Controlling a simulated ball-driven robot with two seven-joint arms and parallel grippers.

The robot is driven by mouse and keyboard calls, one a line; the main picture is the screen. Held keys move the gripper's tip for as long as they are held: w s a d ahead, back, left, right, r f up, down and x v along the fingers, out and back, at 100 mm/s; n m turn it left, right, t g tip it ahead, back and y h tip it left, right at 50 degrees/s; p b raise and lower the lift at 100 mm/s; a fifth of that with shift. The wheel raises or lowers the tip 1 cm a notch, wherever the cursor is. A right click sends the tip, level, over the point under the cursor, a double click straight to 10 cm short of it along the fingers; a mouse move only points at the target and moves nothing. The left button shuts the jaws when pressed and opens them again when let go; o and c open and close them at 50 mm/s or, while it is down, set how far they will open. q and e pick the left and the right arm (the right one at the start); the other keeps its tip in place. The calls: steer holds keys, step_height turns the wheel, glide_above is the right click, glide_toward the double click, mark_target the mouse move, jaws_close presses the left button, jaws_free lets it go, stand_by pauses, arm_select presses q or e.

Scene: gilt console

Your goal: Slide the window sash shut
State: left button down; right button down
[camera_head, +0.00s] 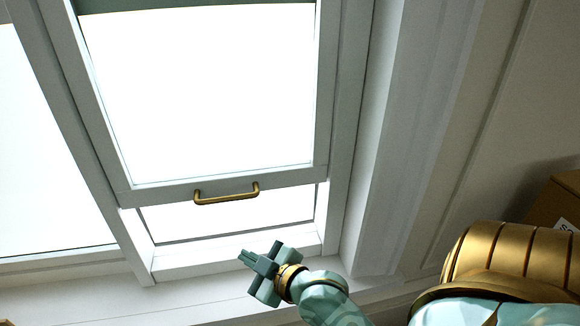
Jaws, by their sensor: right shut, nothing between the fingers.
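The white window sash (170,193) is raised a little, with a bright gap (235,213) between its bottom rail and the sill (238,256). A brass pull handle (226,195) is fixed on the sash's bottom rail. My right gripper (245,256) is shut and empty. In the picture it lies in front of the sill, below and a little right of the handle, apart from it. My left gripper is not in view.
The white window frame (346,130) borders the sash on the right, with a panelled wall (480,150) beyond. A second bright pane (45,150) is at the left. A brown box (556,203) stands at the right edge.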

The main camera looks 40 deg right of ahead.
steer(key=w+d+r+m+t+h, duration=0.2)
steer(key=w+d+r+m+t, duration=0.1)
steer(key=d+r+m+t, duration=0.15)
steer(key=m+h, duration=0.9)
steer(key=h, duration=0.2)
glide_toward(287, 160)
step_height(287, 160, up, 4)
steer(key=s+a, duration=0.2)
steer(key=s, duration=0.1)
steer(key=shift+g, duration=0.45)
steer(key=x, duration=0.8)
steer(key=shift+w+d+f, duration=0.15)
steer(key=shift+w+d, duration=0.05)
steer(key=shift+w, duration=0.15)
steer(key=f+b, duration=0.3)
steer(key=shift+w+d, duration=0.2)
steer(key=shift+w, duration=0.2)
steer(key=shift+s+f+n+b, duration=0.1)
steer(key=shift+f+n+b, duration=0.25)
steer(key=shift+b, duration=0.45)
